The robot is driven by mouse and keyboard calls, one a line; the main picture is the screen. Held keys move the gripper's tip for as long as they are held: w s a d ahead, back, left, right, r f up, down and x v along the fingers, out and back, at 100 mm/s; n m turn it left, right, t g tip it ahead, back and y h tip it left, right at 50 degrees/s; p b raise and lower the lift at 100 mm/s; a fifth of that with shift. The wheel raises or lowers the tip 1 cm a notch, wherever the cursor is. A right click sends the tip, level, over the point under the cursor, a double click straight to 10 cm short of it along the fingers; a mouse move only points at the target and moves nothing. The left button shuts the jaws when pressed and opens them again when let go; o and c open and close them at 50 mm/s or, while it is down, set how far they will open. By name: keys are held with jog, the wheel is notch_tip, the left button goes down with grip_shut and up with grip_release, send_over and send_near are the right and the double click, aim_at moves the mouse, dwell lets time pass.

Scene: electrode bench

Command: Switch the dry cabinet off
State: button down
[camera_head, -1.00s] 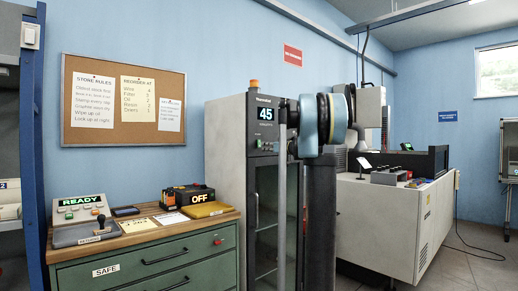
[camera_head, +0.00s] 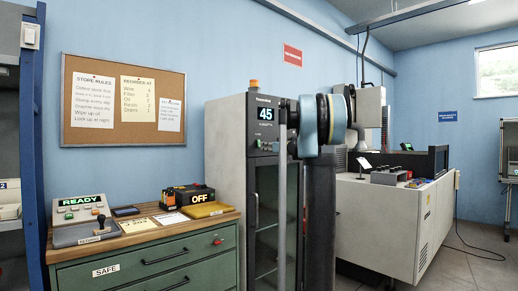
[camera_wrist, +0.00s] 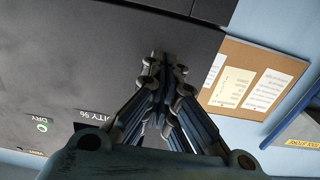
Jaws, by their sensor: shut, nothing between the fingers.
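The dry cabinet (camera_head: 229,150) is a tall dark cabinet with a glass door, an orange lamp on top and a display (camera_head: 265,113) reading 45. In the wrist view its dark front (camera_wrist: 70,60) fills the left and middle, with a "DRY" label and a small green round mark (camera_wrist: 42,127) at lower left. Small controls (camera_head: 259,144) sit under the display, too small to make out. My gripper (camera_wrist: 160,62) is shut and empty, its tips over the dark surface; I cannot tell if they touch. In the head view my arm stands before the cabinet's right edge and hides part of it.
A green drawer unit (camera_head: 150,262) with a wooden top stands left of the cabinet. It bears a READY panel (camera_head: 80,209) and a device reading OFF (camera_head: 202,195). A corkboard (camera_head: 90,83) hangs above.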

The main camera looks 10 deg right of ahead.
jog(key=shift+x, duration=0.95)
dwell(0.4)
jog(key=v, duration=0.8)
dwell(0.6)
dwell(0.3)
jog(key=s+a+f+m+g+h, duration=0.15)
jog(key=s+a+f+g, duration=0.35)
jog(key=s+f, duration=0.75)
jog(key=s+a+f+g+h, duration=0.25)
jog(key=s+a+f, duration=0.5)
jog(key=s, duration=0.75)
jog(key=s+d+f+m+g+h, duration=0.1)
jog(key=s+d+f+h, duration=0.1)
jog(key=s+f, duration=0.7)
jog(key=s+d+f+m+g+h, duration=0.2)
jog(key=s+d+f, duration=0.3)
jog(key=s+f, duration=0.3)
jog(key=s+d+f+m+g+h, duration=0.2)
jog(key=s+d+f, duration=0.1)
jog(key=s+f, duration=0.6)
jog(key=shift+s+d+f+h, duration=0.3)
jog(key=shift+s+d+f, duration=0.1)
jog(key=shift+s, duration=0.25)
